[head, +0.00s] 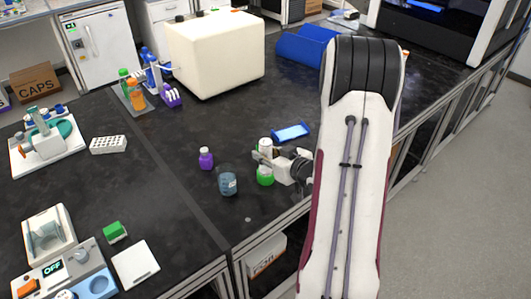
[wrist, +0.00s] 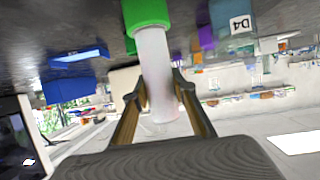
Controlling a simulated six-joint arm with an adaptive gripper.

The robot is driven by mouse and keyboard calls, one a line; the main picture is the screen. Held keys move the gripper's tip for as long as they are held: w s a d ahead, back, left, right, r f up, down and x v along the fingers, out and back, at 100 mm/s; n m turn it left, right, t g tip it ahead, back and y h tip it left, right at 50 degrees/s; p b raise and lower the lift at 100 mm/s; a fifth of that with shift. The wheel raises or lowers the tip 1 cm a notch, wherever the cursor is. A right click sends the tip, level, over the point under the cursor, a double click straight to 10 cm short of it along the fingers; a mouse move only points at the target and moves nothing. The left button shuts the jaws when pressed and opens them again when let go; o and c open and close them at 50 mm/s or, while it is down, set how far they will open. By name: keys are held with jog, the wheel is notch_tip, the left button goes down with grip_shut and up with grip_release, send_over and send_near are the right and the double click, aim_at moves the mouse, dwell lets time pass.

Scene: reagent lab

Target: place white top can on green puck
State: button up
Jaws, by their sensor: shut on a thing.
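My gripper (wrist: 160,88) is shut on the white top can (wrist: 157,75), a pale cylinder. The wrist view looks roughly upside down, with the dark bench at the top. There the can's bench-side end meets the wider green puck (wrist: 147,12); I cannot tell whether they touch or only overlap in view. In the head view the can's white top (head: 265,143) shows above my gripper (head: 264,158), and the green puck (head: 265,177) shows just below it on the bench. The can looks upright, its middle hidden by the fingers.
A blue-screened device (head: 291,132) lies just behind. A big cream box (head: 215,55) and blue bin (head: 305,45) stand farther back. The bench's front edge is near.

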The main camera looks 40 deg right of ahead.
jog(key=o, duration=1.2)
jog(key=shift+r, duration=0.1)
jog(key=shift+s+r, duration=0.25)
jog(key=shift+s, duration=0.4)
jog(key=shift+v, duration=5.35)
jog(key=shift+w+a, duration=0.1)
jog(key=shift+w, duration=0.05)
